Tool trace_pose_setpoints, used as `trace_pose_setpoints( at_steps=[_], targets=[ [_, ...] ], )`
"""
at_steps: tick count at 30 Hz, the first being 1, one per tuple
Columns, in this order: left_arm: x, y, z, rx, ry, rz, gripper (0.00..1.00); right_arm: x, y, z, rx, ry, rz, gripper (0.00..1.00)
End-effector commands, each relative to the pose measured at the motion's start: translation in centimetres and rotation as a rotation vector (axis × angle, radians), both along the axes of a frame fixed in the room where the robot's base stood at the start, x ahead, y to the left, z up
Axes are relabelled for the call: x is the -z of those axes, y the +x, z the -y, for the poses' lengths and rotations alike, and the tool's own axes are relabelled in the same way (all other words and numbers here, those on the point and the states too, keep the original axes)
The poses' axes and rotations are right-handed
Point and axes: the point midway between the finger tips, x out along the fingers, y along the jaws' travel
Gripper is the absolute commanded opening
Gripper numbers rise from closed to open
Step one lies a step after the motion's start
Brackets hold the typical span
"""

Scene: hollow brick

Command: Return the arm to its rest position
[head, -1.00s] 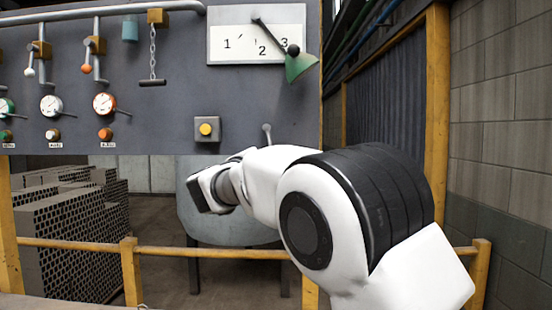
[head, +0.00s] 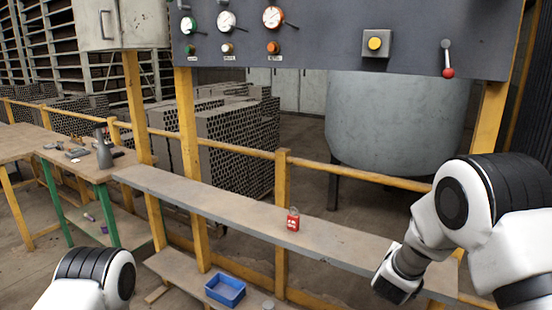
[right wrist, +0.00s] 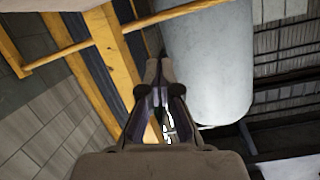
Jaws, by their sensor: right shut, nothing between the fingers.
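My right arm comes in from the right in the head view, bent at the elbow. Its gripper (head: 396,288) hangs low at the right part of the long narrow shelf and covers part of it. In the right wrist view the fingers of that gripper (right wrist: 158,72) are together and hold nothing. The grey tank and yellow rails lie beyond them. Only a rounded link of my left arm shows at the bottom left of the head view; its gripper is out of view.
A grey panel (head: 330,40) carries gauges, a yellow button (head: 375,43) and a red-knobbed lever (head: 447,60). A red can-like item (head: 293,220) stands on the shelf (head: 220,207). A blue bin (head: 225,289) sits lower. Yellow posts and rails (head: 281,190) front the tank (head: 395,120).

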Motion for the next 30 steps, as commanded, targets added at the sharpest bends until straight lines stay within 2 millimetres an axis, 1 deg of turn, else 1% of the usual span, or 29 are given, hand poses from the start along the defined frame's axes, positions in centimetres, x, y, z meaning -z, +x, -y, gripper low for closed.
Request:
trace_pose_setpoints(
  at_steps=[1,2,3,5,6,8,9,11,12,14,15,18,20,21,24,30],
  targets=[
    [0.0,0.0,0.0,0.000,0.000,0.000,0.40,4.3,-1.9,-0.4,-0.044,-0.007,-0.106,0.00],
    [0.0,0.0,0.0,0.000,0.000,0.000,0.40,6.8,-3.2,-0.7,-0.075,-0.009,-0.170,0.00],
    [0.0,0.0,0.0,0.000,0.000,0.000,0.40,9.9,-5.1,-1.1,-0.116,-0.010,-0.254,0.00],
    [0.0,0.0,0.0,0.000,0.000,0.000,0.40,14.3,-8.3,-1.7,-0.179,-0.006,-0.379,0.00],
    [0.0,0.0,0.0,0.000,0.000,0.000,0.40,17.0,-10.7,-2.2,-0.221,0.001,-0.465,0.00],
    [0.0,0.0,0.0,0.000,0.000,0.000,0.40,20.8,-14.7,-3.0,-0.284,0.015,-0.590,0.00],
    [0.0,0.0,0.0,0.000,0.000,0.000,0.40,23.0,-17.6,-3.5,-0.327,0.029,-0.674,0.00],
    [0.0,0.0,0.0,0.000,0.000,0.000,0.40,25.9,-22.2,-4.4,-0.391,0.056,-0.800,0.00],
    [0.0,0.0,0.0,0.000,0.000,0.000,0.40,27.5,-25.5,-5.0,-0.435,0.076,-0.881,0.00],
    [0.0,0.0,0.0,0.000,0.000,0.000,0.40,29.4,-30.4,-5.9,-0.499,0.112,-1.002,0.00],
    [0.0,0.0,0.0,0.000,0.000,0.000,0.40,30.2,-33.6,-6.4,-0.538,0.138,-1.075,0.00],
    [0.0,0.0,0.0,0.000,0.000,0.000,0.40,31.2,-40.1,-7.6,-0.620,0.199,-1.223,0.00],
    [0.0,0.0,0.0,0.000,0.000,0.000,0.40,31.3,-42.6,-8.1,-0.655,0.225,-1.280,0.00],
    [0.0,0.0,0.0,0.000,0.000,0.000,0.33,31.2,-43.7,-8.3,-0.669,0.237,-1.304,0.00],
    [0.0,0.0,0.0,0.000,0.000,0.000,0.00,31.2,-44.8,-8.6,-0.686,0.250,-1.329,0.00],
    [0.0,0.0,0.0,0.000,0.000,0.000,0.00,31.2,-44.7,-8.6,-0.686,0.248,-1.326,0.00]
  ],
)
